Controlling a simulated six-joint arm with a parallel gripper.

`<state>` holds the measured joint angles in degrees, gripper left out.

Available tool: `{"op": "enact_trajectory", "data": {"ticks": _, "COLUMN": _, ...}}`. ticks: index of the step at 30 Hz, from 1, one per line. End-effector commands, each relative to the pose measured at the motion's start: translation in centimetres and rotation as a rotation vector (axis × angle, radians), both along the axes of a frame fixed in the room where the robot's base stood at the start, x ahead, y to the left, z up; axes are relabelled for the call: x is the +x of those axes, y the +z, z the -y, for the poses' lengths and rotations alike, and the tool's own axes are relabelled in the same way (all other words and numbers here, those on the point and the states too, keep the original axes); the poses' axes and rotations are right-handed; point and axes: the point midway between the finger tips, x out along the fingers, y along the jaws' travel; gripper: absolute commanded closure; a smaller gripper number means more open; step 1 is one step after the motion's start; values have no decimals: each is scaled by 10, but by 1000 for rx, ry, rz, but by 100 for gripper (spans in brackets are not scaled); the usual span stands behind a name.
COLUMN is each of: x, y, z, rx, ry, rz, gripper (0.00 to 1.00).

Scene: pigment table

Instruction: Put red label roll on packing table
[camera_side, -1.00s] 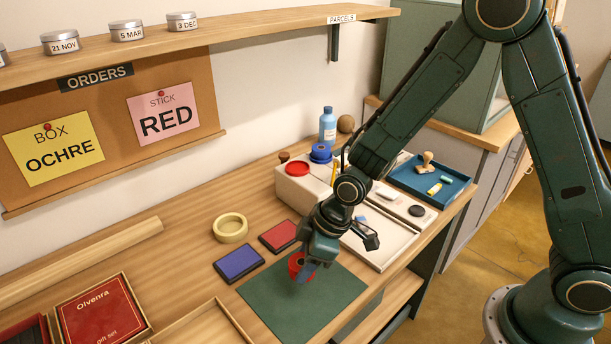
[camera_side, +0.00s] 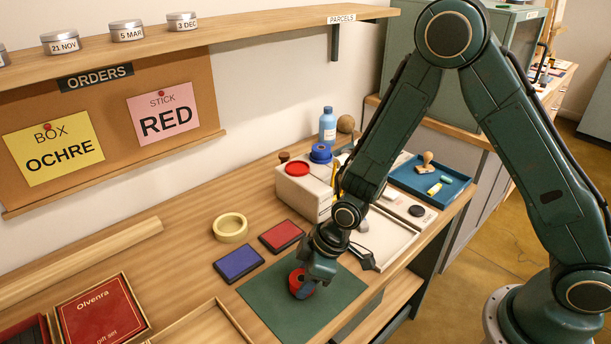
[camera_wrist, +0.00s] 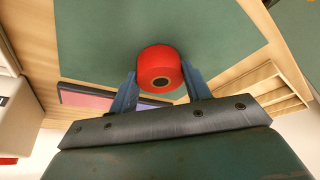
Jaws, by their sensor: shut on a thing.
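The red label roll (camera_side: 301,283) is over the dark green mat (camera_side: 262,296) on the wooden table. My gripper (camera_side: 306,286) is shut on the roll from above, partly hiding it in the side view. In the wrist view the red roll (camera_wrist: 160,69) sits between the two blue-grey fingers of my gripper (camera_wrist: 160,86), its dark core facing the camera. I cannot tell whether the roll touches the mat. A pink note reading "STICK RED" (camera_side: 163,112) is pinned to the board.
Blue (camera_side: 239,263) and red (camera_side: 281,236) ink pads and a cream tape ring (camera_side: 230,228) lie left of and behind the mat. A white box with a red disc (camera_side: 297,168), a pale tray (camera_side: 384,236) and a blue tray (camera_side: 452,188) stand behind. A wooden tray (camera_side: 206,325) is front left.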

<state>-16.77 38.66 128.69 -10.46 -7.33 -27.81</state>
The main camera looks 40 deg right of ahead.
Motion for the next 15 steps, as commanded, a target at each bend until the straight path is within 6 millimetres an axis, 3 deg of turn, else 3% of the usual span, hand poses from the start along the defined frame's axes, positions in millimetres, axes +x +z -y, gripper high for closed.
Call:
{"op": "enact_trajectory", "data": {"ticks": 12, "x": 0, "y": -3, "z": 0, "rx": -1, "ry": 0, "rz": -1, "gripper": 75}}
{"op": "enact_trajectory", "data": {"ticks": 13, "x": 0, "y": -3, "z": 0, "rx": -1, "ry": 0, "rz": -1, "gripper": 48}}
{"op": "enact_trajectory", "data": {"ticks": 15, "x": 0, "y": -3, "z": 0, "rx": 0, "ry": 0, "rz": 0, "gripper": 34}}
